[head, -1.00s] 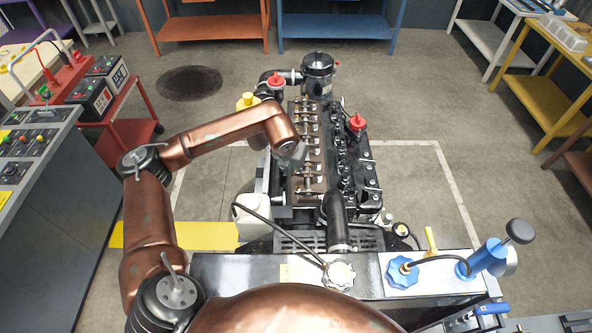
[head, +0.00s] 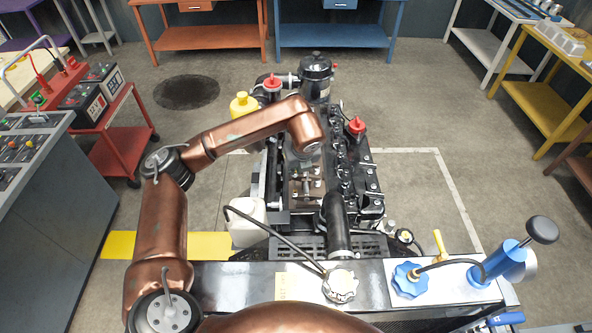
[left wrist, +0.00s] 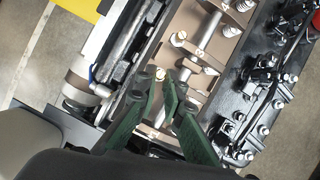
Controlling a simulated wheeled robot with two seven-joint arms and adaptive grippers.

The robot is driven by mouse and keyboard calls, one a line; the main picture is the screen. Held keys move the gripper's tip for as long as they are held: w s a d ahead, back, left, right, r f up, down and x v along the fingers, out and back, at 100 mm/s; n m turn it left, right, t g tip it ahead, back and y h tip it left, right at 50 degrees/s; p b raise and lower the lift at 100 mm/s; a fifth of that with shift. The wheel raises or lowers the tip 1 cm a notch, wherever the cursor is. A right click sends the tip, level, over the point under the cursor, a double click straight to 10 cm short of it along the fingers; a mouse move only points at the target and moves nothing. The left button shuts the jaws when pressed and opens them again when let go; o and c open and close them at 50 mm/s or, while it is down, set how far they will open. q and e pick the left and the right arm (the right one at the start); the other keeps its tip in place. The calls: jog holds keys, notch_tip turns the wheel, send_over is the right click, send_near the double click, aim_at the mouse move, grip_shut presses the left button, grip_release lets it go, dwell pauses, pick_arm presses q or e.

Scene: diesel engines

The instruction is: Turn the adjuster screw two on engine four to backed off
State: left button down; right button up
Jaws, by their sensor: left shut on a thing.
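The engine (head: 370,200) stands ahead with its valve gear uncovered, a row of rockers and shaft along a tan deck. My left gripper (head: 302,168) is over this row, mostly hidden under its own wrist in the head view. In the left wrist view the dark green fingers (left wrist: 168,84) come together at a small brass adjuster screw head (left wrist: 160,73) and are shut on it. Another brass screw (left wrist: 179,37) shows further up the row, clear of the fingers. The number of the held screw cannot be read. My right gripper is not in view.
A black pipe (head: 335,225) rises near the front of the engine. A white bottle (head: 246,222), a yellow cap (head: 243,103) and red caps (head: 356,125) stand around it. A red battery cart (head: 122,150) is at the left. Floor right of the engine is clear.

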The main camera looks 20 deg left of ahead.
pick_arm(q)
jog(key=shift+w+r, duration=0.1)
dwell(0.3)
jog(key=c, duration=2)
grip_release()
jog(key=shift+c, duration=0.2)
jog(key=v, duration=1.1)
jog(key=shift+d+r, duration=0.2)
jog(key=shift+r, duration=0.15)
